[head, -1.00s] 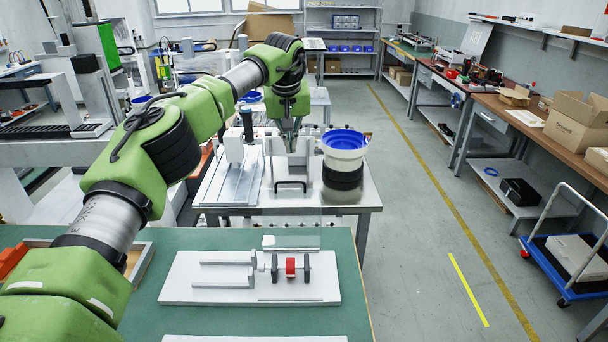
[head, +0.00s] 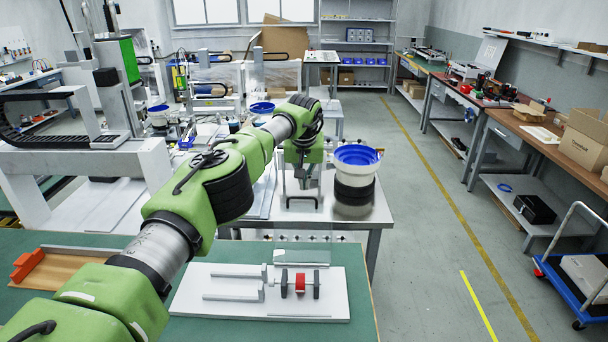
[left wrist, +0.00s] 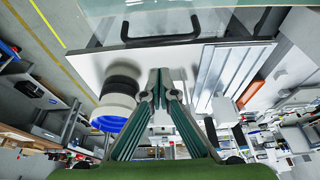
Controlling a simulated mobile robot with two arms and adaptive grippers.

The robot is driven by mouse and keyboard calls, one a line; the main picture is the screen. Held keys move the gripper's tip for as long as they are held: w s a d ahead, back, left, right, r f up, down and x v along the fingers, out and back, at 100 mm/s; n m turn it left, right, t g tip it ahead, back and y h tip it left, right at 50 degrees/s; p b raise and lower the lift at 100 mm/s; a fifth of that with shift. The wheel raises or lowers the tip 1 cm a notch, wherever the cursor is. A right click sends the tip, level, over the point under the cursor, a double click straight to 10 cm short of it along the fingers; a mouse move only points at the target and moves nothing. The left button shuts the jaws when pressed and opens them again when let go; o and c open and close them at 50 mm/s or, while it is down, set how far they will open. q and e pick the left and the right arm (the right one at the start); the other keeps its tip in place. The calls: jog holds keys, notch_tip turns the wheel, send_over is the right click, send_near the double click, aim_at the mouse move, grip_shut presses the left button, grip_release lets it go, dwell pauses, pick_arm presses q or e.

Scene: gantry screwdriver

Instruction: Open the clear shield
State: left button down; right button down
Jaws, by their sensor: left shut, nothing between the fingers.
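The clear shield (left wrist: 222,24) is a see-through panel at the front of the far machine table, and its outline is hard to make out in the head view. Its black bar handle (head: 302,199) shows in the head view and at the top of the left wrist view (left wrist: 160,38). My left gripper (head: 303,182) points down, shut and empty, just above the handle in the head view. In the left wrist view its fingertips (left wrist: 160,76) are together and apart from the handle. My right gripper is not in view.
A feeder bowl with a blue rim (head: 357,156) stands close to the right of my left gripper. A green table (head: 352,290) in front carries a white plate (head: 240,308) with a red and dark part.

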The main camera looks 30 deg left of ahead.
aim_at(303, 205)
pick_arm(q)
jog(key=shift+s, duration=0.2)
jog(key=shift+s+d+p, duration=0.25)
jog(key=shift+s+d, duration=0.15)
jog(key=shift+s, duration=0.4)
jog(key=shift+s+d+p, duration=0.2)
jog(key=shift+s+d, duration=0.15)
jog(key=shift+s, duration=0.45)
